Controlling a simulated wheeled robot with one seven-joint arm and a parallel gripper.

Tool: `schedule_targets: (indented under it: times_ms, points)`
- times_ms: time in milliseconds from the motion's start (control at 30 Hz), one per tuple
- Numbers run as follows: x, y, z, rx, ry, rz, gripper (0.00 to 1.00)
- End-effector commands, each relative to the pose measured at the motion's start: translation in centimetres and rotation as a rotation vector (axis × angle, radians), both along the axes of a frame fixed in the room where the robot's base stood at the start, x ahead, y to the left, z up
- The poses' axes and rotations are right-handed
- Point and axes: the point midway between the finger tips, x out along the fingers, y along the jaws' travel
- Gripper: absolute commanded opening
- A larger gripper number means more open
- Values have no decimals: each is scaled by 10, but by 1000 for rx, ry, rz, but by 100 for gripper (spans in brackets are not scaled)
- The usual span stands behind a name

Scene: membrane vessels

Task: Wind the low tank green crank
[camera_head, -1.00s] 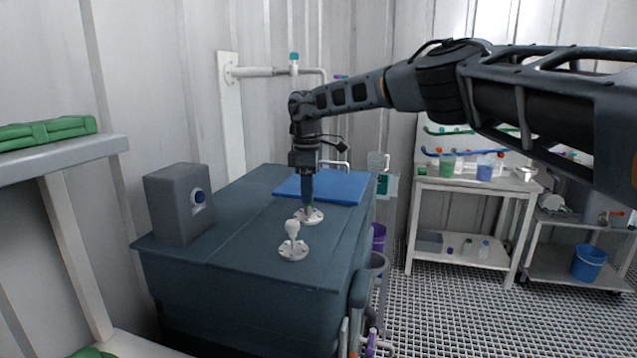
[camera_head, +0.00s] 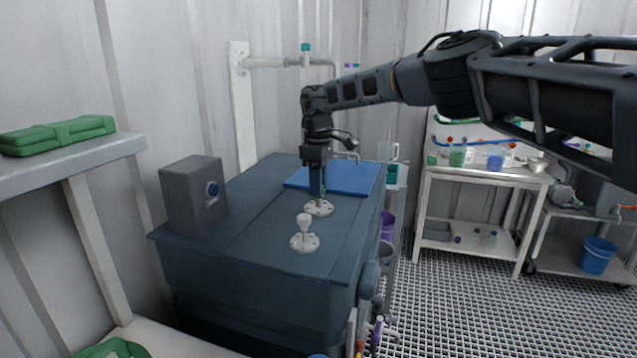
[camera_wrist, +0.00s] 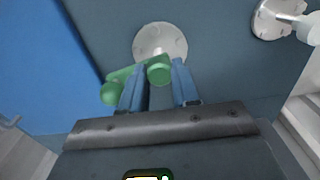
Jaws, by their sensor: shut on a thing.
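The low tank (camera_head: 250,245) is a dark blue-grey box with a flat top. The green crank (camera_wrist: 130,76) is mounted on a round white flange (camera_wrist: 160,42) on that top; the flange also shows in the head view (camera_head: 319,208). My gripper (camera_wrist: 158,80) points down over the flange, its two blue fingers on either side of the crank's rounded green end, shut on it. The crank's arm reaches left in the wrist view to a second green knob (camera_wrist: 112,93). In the head view my gripper (camera_head: 317,192) hides most of the crank.
A second white flange with a white handle (camera_head: 305,232) stands close in front; it also shows in the wrist view (camera_wrist: 275,18). A blue panel (camera_head: 352,178) lies behind the gripper. Shelves (camera_head: 480,180) stand right.

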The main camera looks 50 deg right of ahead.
Motion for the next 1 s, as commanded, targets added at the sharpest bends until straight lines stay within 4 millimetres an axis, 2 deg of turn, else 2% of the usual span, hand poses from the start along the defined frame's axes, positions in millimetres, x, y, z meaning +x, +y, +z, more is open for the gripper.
schedule_targets:
  times_ms: [33, 67, 300, 633, 1000]
  points:
    - [0, 0, 0, 1, -2, 1, 0]
    - [1, 1, 0, 1, -2, 1, 32]
    - [0, 0, 0, 0, -1, 1, 55]
    - [0, 0, 5, -1, -1, 1, 56]
    - [1, 0, 60, -2, -3, 0, 56]
